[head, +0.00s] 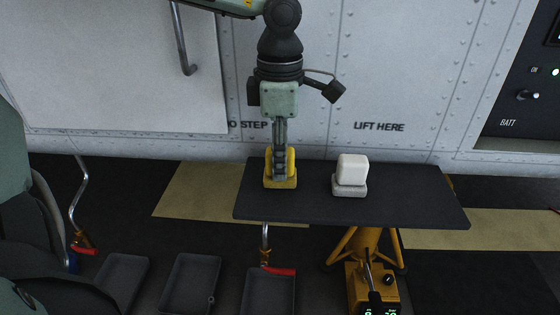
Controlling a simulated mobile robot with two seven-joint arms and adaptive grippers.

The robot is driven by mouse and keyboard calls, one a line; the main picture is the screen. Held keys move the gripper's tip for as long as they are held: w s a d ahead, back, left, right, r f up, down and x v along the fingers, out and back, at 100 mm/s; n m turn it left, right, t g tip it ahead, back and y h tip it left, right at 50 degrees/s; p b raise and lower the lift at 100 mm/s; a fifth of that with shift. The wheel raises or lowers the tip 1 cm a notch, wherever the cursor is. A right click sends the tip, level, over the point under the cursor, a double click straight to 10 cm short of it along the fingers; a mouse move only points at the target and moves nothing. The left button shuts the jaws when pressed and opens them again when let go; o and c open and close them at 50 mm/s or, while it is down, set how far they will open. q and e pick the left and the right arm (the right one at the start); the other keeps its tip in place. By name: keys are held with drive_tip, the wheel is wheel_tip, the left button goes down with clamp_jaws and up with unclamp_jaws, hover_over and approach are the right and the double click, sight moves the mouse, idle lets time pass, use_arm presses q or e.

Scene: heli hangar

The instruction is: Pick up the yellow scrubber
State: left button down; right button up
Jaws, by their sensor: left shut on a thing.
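The yellow scrubber (281,184) is at the left part of a dark table top (400,211). My left gripper (280,165) points straight down over it and is shut on it, with the fingers covering its middle. The scrubber looks upright, and I cannot tell whether it touches the table or is just above it. My right gripper is not in view.
A yellow stand (370,280) is under the table. Several dark trays (190,283) lie at the lower left. A riveted wall (400,80) is behind.

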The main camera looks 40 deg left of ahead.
use_arm(q)
drive_tip(key=r, duration=0.4)
drive_tip(key=shift+s+a+r, duration=0.3)
drive_tip(key=shift+s+a, duration=0.05)
drive_tip(key=s+a+r, duration=0.6)
drive_tip(key=s+a, duration=0.1)
drive_tip(key=s, duration=0.1)
drive_tip(key=shift+b, duration=0.3)
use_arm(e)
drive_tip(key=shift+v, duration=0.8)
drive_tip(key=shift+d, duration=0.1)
